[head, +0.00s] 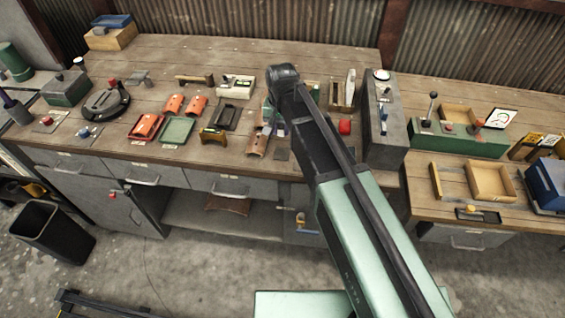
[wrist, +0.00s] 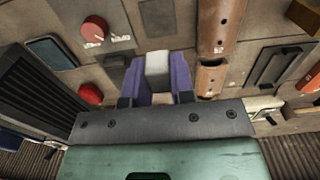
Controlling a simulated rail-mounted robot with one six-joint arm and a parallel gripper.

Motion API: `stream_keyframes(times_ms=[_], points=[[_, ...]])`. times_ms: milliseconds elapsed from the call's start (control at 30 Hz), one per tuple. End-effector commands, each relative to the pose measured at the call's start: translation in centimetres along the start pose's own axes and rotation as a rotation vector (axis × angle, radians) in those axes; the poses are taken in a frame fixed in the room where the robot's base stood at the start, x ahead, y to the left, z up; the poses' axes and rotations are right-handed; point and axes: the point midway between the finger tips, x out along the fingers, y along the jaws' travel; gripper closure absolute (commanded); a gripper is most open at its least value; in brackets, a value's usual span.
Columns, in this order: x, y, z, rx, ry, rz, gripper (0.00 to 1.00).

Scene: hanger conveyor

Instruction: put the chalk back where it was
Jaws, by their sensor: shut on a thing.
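My gripper (wrist: 158,85) shows in the wrist view as two purple fingers shut on a pale grey-white block, which I take to be the chalk (wrist: 158,62). The chalk sits between the fingertips, above the brown bench top. I cannot tell its exact height. In the head view my gripper (head: 275,130) is largely hidden behind my arm, over the middle of the bench, and the chalk cannot be made out there.
Brown curved holders (wrist: 212,78) and a black tray (wrist: 278,62) lie right of the gripper in the wrist view; red knobs (wrist: 95,27) lie left. In the head view a tall grey box (head: 385,135) stands right of my arm. A white tray (head: 236,86) lies behind left.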

Motion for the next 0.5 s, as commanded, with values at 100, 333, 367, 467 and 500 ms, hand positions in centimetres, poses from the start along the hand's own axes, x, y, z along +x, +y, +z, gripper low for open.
stream_keyframes(times_ms=[100, 333, 367, 467, 500], points=[[4.8, 0.0, 0.0, 0.0, 0.0, 0.0, 0.98], [5.2, 0.0, 0.0, 0.0, 0.0, 0.0, 0.98], [5.6, 0.0, 0.0, 0.0, 0.0, 0.0, 0.98], [8.0, 0.0, 0.0, 0.0, 0.0, 0.0, 0.98], [8.8, 0.0, 0.0, 0.0, 0.0, 0.0, 0.98]])
